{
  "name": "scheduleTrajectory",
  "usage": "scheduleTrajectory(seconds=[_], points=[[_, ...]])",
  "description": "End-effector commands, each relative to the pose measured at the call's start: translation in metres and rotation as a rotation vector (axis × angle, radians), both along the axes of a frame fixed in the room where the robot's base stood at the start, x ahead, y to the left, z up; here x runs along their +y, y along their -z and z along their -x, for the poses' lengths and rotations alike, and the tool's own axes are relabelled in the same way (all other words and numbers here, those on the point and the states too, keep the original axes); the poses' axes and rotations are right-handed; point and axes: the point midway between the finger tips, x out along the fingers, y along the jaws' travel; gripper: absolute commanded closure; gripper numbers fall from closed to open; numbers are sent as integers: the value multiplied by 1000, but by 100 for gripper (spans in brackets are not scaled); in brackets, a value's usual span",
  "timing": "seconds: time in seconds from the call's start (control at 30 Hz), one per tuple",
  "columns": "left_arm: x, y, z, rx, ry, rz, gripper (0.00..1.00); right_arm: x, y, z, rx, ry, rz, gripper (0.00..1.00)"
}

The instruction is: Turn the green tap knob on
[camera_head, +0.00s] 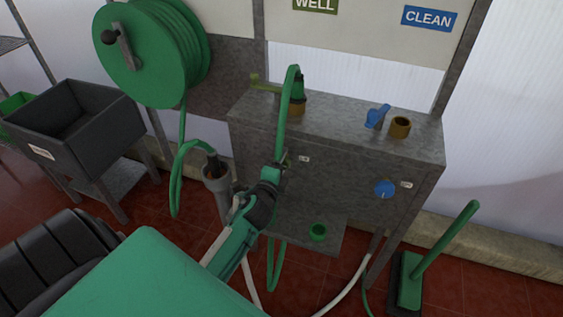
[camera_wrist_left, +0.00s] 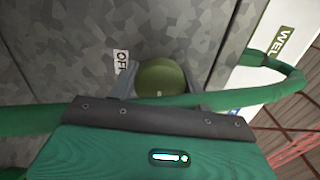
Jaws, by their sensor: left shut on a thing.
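The round olive-green tap knob (camera_wrist_left: 163,76) is on the front of a grey metal cabinet, beside a small label (camera_wrist_left: 121,62) that reads like OFF. In the left wrist view my left gripper (camera_wrist_left: 158,84) has its fingers on either side of the knob and is shut on it. In the head view my left gripper (camera_head: 283,164) is at the cabinet's upper left front, and it and the hose mostly hide the knob. A green hose (camera_wrist_left: 215,100) crosses close in front of the gripper. My right gripper is not in view.
The cabinet (camera_head: 350,165) also bears a blue knob (camera_head: 384,189), a blue lever (camera_head: 377,116) and an olive lever (camera_head: 265,85). WELL and CLEAN (camera_head: 429,18) signs are above. A hose reel (camera_head: 150,60), a grey sink (camera_head: 70,130) and a green broom (camera_head: 440,245) stand around.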

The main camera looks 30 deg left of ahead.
Motion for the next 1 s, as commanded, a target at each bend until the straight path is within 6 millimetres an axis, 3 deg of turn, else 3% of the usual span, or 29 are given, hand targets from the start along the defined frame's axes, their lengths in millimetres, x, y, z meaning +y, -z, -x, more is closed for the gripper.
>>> scheduleTrajectory(seconds=[0.03,0.13,0.57,1.0], points=[[0,1,0,2,-1,-1,49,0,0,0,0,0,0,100],[0,1,0,2,-1,-1,30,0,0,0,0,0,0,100],[-2,1,9,1,0,-1,30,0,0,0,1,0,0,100],[-20,2,85,4,-2,0,30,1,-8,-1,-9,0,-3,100]])
